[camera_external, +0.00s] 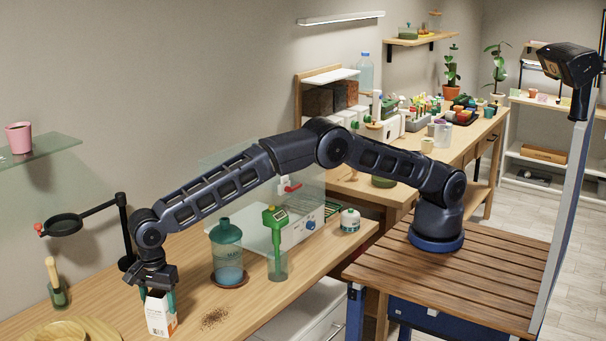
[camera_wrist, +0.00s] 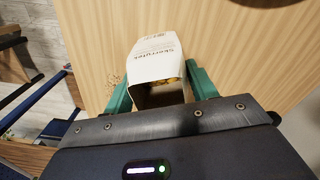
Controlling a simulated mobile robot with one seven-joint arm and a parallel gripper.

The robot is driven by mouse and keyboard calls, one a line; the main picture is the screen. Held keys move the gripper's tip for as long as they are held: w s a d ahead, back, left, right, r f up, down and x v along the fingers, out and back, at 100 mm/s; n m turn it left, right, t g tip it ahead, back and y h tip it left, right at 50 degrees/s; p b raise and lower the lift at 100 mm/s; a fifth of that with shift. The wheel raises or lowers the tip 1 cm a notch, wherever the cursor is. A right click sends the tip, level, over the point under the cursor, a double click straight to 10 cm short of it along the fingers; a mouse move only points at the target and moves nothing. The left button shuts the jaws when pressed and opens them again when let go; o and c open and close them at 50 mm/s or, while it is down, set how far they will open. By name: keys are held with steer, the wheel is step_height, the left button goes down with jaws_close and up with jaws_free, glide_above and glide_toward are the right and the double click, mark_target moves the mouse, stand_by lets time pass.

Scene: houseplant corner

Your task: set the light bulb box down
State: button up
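The light bulb box (camera_external: 159,313) is a small white carton with printing on its side, upright or nearly so, at the near end of the wooden table. In the wrist view the box (camera_wrist: 157,62) sits between the two green fingers, and its near end looks dark and open. My gripper (camera_external: 158,294) points down over the box with its fingers on either side. In the wrist view my gripper (camera_wrist: 160,92) has both fingers against the box's sides. I cannot tell whether the bottom of the box touches the table (camera_external: 262,300).
Spilled brown grains (camera_external: 214,318) lie just right of the box. A teal-topped bottle (camera_external: 228,255) and a green-handled tool in a glass (camera_external: 277,245) stand behind it. A wooden plate (camera_external: 80,329) is to the left, and a magnifier stand (camera_external: 123,230) rises behind.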

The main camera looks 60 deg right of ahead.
steer(key=o, duration=0.4)
steer(key=shift+c, duration=0.2)
steer(key=shift+r, duration=0.1)
step_height(320, 180, up, 12)
steer(key=shift+r, duration=0.1)
